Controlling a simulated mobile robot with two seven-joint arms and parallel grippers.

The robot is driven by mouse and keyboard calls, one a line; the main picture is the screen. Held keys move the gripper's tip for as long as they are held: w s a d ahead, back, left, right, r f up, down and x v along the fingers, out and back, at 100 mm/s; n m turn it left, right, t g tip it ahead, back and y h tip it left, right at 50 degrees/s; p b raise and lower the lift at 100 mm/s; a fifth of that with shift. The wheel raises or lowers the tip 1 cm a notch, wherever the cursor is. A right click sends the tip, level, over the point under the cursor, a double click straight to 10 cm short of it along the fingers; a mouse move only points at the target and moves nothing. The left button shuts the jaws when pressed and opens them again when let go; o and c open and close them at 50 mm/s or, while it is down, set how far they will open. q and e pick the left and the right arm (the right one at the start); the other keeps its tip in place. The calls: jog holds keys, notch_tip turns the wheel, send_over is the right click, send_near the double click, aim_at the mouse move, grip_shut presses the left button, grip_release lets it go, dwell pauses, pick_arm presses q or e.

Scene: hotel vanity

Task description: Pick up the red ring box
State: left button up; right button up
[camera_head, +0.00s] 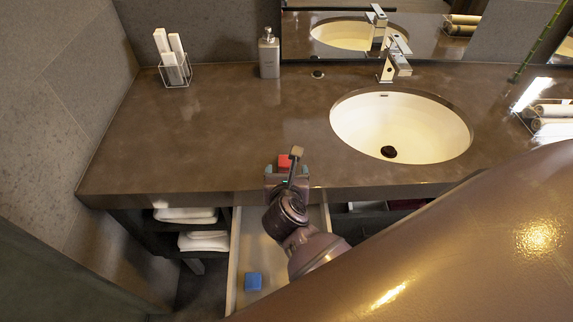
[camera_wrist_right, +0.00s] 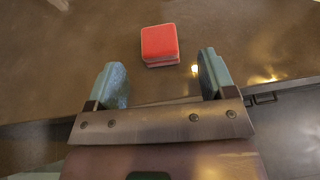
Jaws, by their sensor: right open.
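The red ring box (camera_head: 284,161) lies on the brown counter near its front edge, partly hidden by my gripper in the head view. In the right wrist view the red ring box (camera_wrist_right: 160,44) lies just beyond the fingertips, between their lines and apart from both. My right gripper (camera_head: 287,172) is at the counter's front edge. Its two teal fingers (camera_wrist_right: 163,75) are spread and empty. My left gripper is not in view.
An open drawer (camera_head: 236,262) below the counter holds a blue box (camera_head: 253,281). A sink (camera_head: 400,128) with a faucet is on the right. A soap dispenser (camera_head: 269,54) and a clear holder (camera_head: 175,73) stand at the back. The counter's left part is clear.

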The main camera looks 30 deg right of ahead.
aim_at(286, 163)
jog(key=b+x, duration=0.2)
jog(key=x, duration=0.2)
jog(key=shift+w, duration=0.3)
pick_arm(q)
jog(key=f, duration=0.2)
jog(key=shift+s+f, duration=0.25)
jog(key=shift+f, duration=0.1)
pick_arm(e)
jog(key=shift+c, duration=0.4)
jog(key=c, duration=0.9)
jog(key=shift+r, duration=0.1)
